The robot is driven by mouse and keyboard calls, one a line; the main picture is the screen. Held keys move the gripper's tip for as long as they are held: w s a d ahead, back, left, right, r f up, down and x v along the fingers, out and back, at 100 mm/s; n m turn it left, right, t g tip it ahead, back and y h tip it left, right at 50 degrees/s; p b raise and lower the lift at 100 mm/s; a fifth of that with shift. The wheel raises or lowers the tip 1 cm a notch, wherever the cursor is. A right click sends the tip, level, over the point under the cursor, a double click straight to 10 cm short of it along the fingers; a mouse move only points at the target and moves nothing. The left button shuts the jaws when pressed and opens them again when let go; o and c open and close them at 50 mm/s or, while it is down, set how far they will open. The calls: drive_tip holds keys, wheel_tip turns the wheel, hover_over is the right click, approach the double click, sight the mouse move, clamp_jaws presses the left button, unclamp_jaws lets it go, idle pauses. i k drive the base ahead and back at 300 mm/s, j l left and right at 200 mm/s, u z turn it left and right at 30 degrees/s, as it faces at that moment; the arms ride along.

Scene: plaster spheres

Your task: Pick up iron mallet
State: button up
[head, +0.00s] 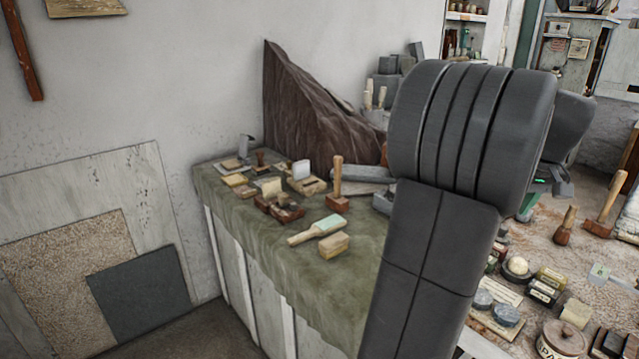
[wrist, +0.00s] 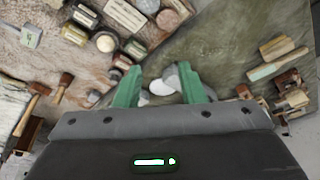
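My gripper (wrist: 160,72) is open, its two green fingers apart over the work surface in the wrist view. Between the fingers show a pale oval thing (wrist: 162,87) and a grey rounded thing (wrist: 172,76), partly hidden by the right finger. I cannot tell if the grey one is the iron mallet. Nothing is clearly gripped. In the head view, a mallet with a wooden handle and reddish-brown head (head: 337,198) stands on the green-covered bench, and another brown-headed mallet (head: 603,212) stands on the right table. Neither is clearly iron. My arm hides much between them.
The green-covered bench (head: 262,250) holds several wooden blocks and tools. A dark brown draped form (head: 310,120) stands at its back. The dusty right table holds tins, a round-lidded pot (head: 563,340) and small blocks. Boards (head: 140,290) lean on the left wall.

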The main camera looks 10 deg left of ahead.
sight(334, 201)
drive_tip(key=i+j, duration=0.2)
drive_tip(key=j, duration=0.15)
drive_tip(key=i+j, duration=0.2)
drive_tip(key=j, duration=0.2)
drive_tip(key=i+j, duration=0.2)
drive_tip(key=j, duration=0.15)
drive_tip(key=i+j+z, duration=0.1)
drive_tip(key=j, duration=0.25)
drive_tip(key=i+j, duration=0.45)
drive_tip(key=j, duration=0.3)
